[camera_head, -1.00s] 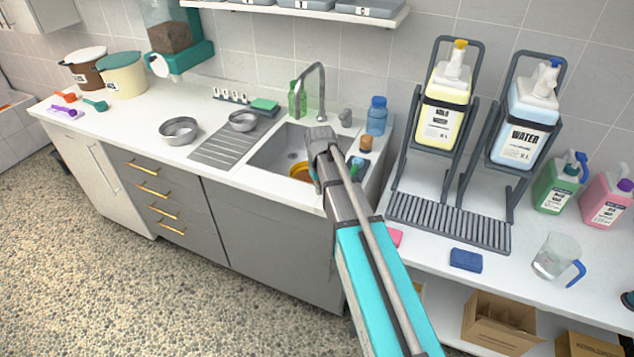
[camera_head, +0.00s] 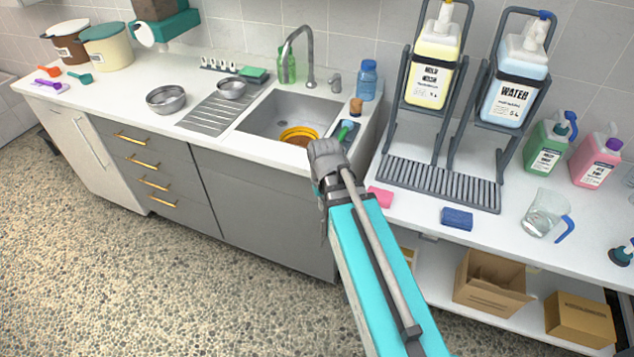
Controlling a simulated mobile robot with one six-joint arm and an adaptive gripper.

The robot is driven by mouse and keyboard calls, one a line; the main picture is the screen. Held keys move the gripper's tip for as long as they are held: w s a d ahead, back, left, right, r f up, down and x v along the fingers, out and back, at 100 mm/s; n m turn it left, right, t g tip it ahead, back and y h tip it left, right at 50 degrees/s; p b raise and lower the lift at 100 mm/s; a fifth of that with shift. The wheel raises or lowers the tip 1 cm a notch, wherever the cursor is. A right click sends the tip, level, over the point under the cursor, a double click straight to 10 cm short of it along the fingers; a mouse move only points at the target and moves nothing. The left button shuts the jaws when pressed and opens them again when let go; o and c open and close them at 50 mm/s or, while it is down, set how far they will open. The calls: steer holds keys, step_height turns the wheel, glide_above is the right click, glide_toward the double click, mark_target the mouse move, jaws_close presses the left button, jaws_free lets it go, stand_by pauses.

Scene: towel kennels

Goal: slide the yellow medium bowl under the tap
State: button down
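The yellow bowl (camera_head: 299,135) sits on the floor of the sink (camera_head: 262,129), toward its front right. Its near edge is partly hidden by the sink's front rim. The grey tap (camera_head: 307,62) stands behind the sink, its curved spout above the back of the basin, behind and left of the bowl. My gripper (camera_head: 325,150) is over the front right edge of the sink, close to the bowl in the picture but apart from it. Its fingers are hidden behind its body, so I cannot tell whether it is open or shut.
Two steel bowls (camera_head: 166,99) stand left of the sink by the ribbed drainer (camera_head: 213,114). A green bottle (camera_head: 287,65) and a blue bottle (camera_head: 366,80) stand behind the sink. A brush (camera_head: 345,130) lies at its right.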

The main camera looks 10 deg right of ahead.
steer(key=s, duration=0.2)
steer(key=s+f, duration=0.1)
steer(key=s, duration=0.1)
steer(key=shift+w+a, duration=0.1)
stand_by(0.4)
